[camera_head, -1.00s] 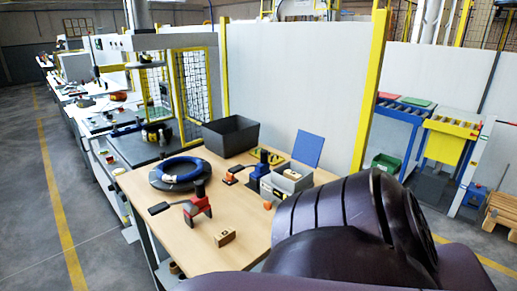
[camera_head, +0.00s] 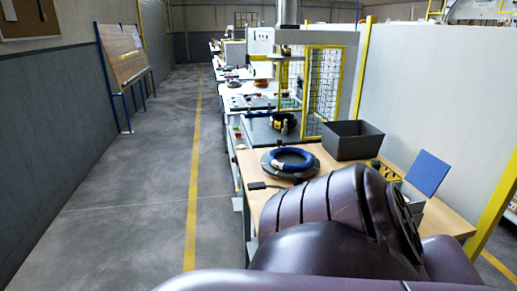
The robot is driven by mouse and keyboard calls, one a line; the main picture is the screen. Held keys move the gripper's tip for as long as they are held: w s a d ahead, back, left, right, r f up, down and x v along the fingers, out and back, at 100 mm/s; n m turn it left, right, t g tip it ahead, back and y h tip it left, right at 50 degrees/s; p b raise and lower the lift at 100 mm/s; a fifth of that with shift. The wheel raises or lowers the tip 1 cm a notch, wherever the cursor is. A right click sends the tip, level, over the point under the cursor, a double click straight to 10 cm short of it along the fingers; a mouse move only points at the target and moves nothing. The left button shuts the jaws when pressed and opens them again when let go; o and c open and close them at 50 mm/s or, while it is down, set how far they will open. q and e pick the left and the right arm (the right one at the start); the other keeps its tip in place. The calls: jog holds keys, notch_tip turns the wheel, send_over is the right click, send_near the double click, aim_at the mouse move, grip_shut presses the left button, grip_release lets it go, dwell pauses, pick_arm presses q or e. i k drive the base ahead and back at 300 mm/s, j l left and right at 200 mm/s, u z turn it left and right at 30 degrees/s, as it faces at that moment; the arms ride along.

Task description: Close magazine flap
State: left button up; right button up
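A flat blue panel (camera_head: 427,172), which looks like the magazine's flap, stands raised and tilted at the right of the wooden table. The grey box below it, likely the magazine, is mostly hidden behind my dark purple arm. Neither of my grippers is in view. Only the arm's thick links show, across the lower right of the head view.
The wooden table (camera_head: 253,166) carries a blue ring-shaped coil (camera_head: 291,159) on a dark round base and a dark open bin (camera_head: 352,140). A yellow post (camera_head: 492,205) and pale partition (camera_head: 440,85) stand at the right. The grey floor (camera_head: 130,190) at the left is clear.

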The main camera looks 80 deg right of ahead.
aim_at(428, 172)
jog(key=k+l+u, duration=0.15)
jog(key=k+u, duration=0.5)
jog(key=k+l+z, duration=0.1)
jog(key=k+z, duration=0.2)
jog(key=k+l+z, duration=0.3)
jog(key=k, duration=0.15)
jog(key=k+l+z, duration=0.15)
jog(key=k+z, duration=0.25)
jog(key=k+l+z, duration=0.2)
jog(key=z, duration=0.15)
jog(key=k+l+z, duration=0.2)
jog(key=l, duration=0.15)
jog(key=l+z, duration=0.2)
jog(key=k+l+z, duration=0.2)
jog(key=l, duration=0.3)
jog(key=i+j, duration=0.1)
jog(key=j, duration=0.75)
jog(key=i+j, duration=0.15)
jog(key=j, duration=0.3)
